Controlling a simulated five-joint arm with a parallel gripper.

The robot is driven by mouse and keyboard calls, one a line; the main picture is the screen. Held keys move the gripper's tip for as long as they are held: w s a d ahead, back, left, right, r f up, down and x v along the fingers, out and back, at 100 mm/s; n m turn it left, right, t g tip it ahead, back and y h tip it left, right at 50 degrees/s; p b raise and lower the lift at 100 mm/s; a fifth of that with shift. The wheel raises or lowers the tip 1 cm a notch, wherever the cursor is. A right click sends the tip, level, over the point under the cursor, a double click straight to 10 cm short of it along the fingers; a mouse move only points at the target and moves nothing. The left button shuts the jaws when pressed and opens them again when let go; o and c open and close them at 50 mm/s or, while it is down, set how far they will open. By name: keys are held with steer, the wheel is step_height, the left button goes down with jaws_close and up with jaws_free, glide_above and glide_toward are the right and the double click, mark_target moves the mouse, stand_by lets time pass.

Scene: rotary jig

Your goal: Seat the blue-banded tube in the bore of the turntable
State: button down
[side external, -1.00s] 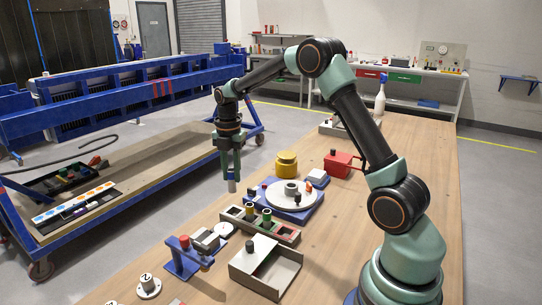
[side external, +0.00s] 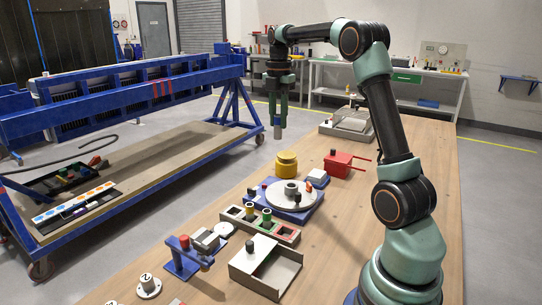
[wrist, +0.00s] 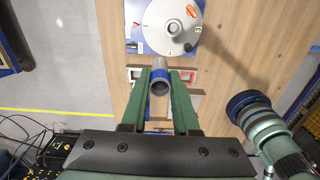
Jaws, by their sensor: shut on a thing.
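The grey tube with a blue band (wrist: 158,76) is held between the fingers of my gripper (wrist: 159,92) in the wrist view, its open end facing the camera. In the side view the tube (side external: 278,131) hangs upright below my gripper (side external: 278,118), high above the bench. The turntable (wrist: 150,40) also shows at the top of the wrist view.
A rack (side external: 284,233) with coloured pieces stands in front of the turntable, and an open grey box (side external: 283,275) is nearer. A blue stand (side external: 182,262) is front left.

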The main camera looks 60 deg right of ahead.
steer(key=s+d+m, duration=0.1)
steer(key=s+d, duration=0.2)
steer(key=f, duration=1.9)
steer(key=shift+s+d+f, duration=0.1)
steer(key=shift+d, duration=0.1)
steer(key=shift+f, duration=0.15)
steer(key=c, duration=0.7)
jaws_free()
